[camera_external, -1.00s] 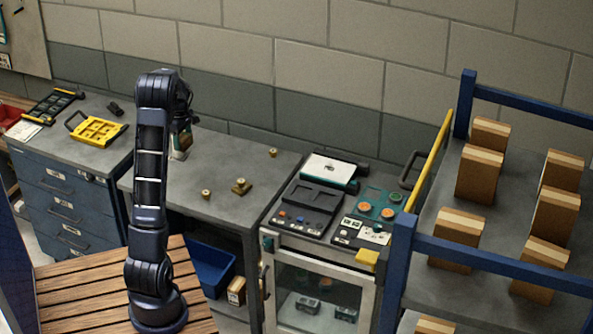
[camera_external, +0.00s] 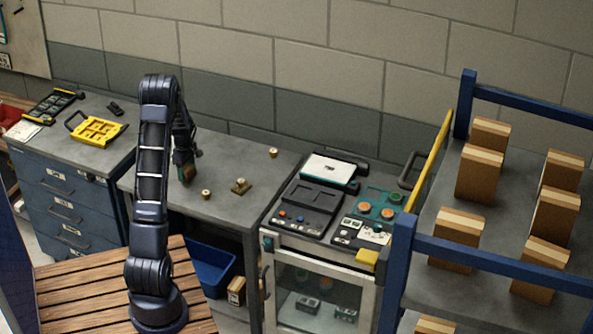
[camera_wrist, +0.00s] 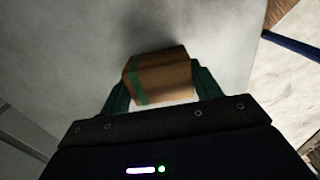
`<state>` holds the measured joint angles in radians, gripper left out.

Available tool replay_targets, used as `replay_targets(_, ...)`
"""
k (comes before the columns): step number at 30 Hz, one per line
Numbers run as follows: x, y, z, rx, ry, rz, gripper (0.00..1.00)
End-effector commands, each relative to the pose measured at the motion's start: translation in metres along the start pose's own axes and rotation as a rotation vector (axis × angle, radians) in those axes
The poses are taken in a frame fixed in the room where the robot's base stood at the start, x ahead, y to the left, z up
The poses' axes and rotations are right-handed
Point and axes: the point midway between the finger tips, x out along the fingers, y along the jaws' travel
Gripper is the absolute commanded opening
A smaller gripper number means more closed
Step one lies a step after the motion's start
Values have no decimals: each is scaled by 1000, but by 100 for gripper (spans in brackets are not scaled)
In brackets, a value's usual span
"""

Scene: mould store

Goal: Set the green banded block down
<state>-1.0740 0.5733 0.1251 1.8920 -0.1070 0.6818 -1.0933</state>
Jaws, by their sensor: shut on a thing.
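The green banded block (camera_wrist: 165,75) is brown with a green stripe near its left end. In the wrist view my gripper (camera_wrist: 163,88) is shut on it, one teal finger at each side. In the external view my gripper (camera_external: 186,163) points down over the grey table (camera_external: 235,155), left of the small brass pieces. The block is small and partly hidden there. A dark shadow lies by the block on the grey surface in the wrist view. I cannot tell whether the block touches the table.
Small brass pieces stand on the table: one (camera_external: 206,194) close to my gripper, a square-based one (camera_external: 240,186) and one at the back (camera_external: 273,152). A yellow tray (camera_external: 97,131) lies on the left cabinet. A control unit (camera_external: 312,205) stands right. The table's back middle is clear.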

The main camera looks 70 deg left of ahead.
Motion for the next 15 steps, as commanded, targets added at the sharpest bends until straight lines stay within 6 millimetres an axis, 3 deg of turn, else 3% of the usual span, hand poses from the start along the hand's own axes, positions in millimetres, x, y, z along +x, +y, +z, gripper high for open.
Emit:
replay_targets(3,13,-1,0,-1,-1,-1,39)
replay_targets(15,17,0,0,-1,0,0,39)
